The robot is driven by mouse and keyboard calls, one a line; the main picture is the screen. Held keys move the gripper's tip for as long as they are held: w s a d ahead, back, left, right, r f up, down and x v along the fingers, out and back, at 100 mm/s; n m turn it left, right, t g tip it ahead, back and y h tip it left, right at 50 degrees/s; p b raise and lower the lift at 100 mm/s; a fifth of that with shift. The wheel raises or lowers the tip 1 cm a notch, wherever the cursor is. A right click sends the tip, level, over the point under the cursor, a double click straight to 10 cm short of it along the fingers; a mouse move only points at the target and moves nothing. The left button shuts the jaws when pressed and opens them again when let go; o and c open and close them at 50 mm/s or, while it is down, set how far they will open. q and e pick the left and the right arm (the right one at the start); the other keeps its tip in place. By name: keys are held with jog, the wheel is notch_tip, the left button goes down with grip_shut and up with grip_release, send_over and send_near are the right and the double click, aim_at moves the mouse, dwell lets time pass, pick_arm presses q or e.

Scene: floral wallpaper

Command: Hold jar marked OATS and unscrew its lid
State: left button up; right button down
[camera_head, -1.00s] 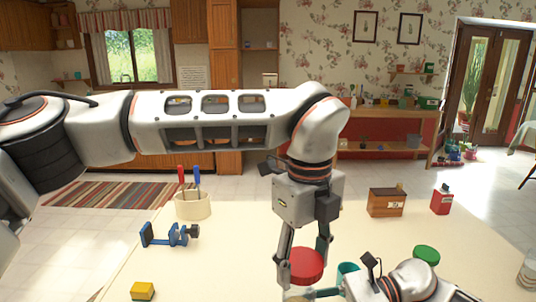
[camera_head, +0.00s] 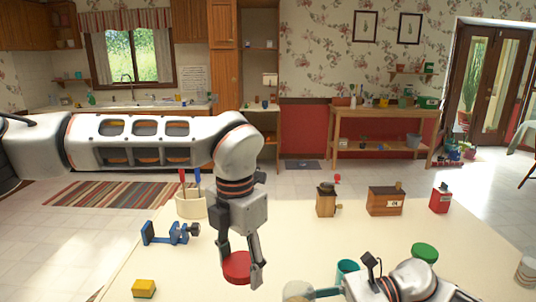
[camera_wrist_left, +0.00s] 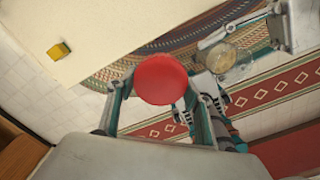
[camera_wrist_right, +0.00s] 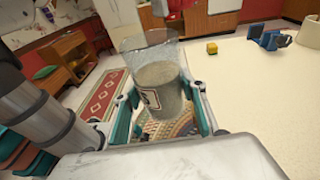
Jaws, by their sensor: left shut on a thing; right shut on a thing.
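The red round lid (camera_head: 237,268) is clamped between the fingers of my left gripper (camera_head: 241,272), in the air over the table. It also shows in the left wrist view (camera_wrist_left: 160,80). The jar (camera_wrist_right: 158,85) is clear, with greyish-beige contents and a partly hidden label that I cannot read. Its top is uncovered. My right gripper (camera_wrist_right: 160,100) is shut around its sides. In the head view the jar (camera_head: 297,291) is at the bottom edge, to the right of the lid and apart from it.
The cream table (camera_head: 200,285) holds a yellow block (camera_head: 143,289), a blue clamp-like tool (camera_head: 170,234), a utensil crock (camera_head: 191,204), a grinder (camera_head: 326,201), a wooden box (camera_head: 385,201), a red tin (camera_head: 440,200), a teal cup (camera_head: 347,271) and a green-lidded jar (camera_head: 425,254).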

jog(key=w+d+f+m+t, duration=0.2)
jog(key=d+f, duration=0.1)
jog(key=d, duration=0.8)
jog(key=shift+w+a+r+m+t+h, duration=1.2)
jog(key=shift+w+r+m+t+h, duration=0.55)
jog(key=shift+m+t, duration=2.05)
jog(key=s+d+f+m+t+h, duration=0.1)
jog(key=s+d+m+t+h, duration=0.3)
jog(key=d, duration=0.4)
jog(key=s+d+f+m+t+h, duration=0.1)
jog(key=s+d+m+t+h, duration=0.1)
jog(key=d+m+t+h, duration=0.4)
pick_arm(q)
jog(key=s+a+f+m, duration=0.2)
jog(key=a+f+m, duration=0.3)
jog(key=a+m, duration=0.4)
jog(key=s+a+f+m, duration=0.2)
jog(key=a+f+m, duration=0.4)
jog(key=m, duration=1.3)
jog(key=shift+s+a, duration=0.15)
jog(key=shift+a, duration=1.85)
pick_arm(e)
jog(key=shift+a+r+g+h, duration=0.1)
jog(key=shift+a+g+h, duration=0.5)
jog(key=shift+a, duration=0.55)
jog(key=shift+a+r+g+h, duration=0.1)
jog(key=shift+a+g+h, duration=0.45)
jog(key=shift+a, duration=0.55)
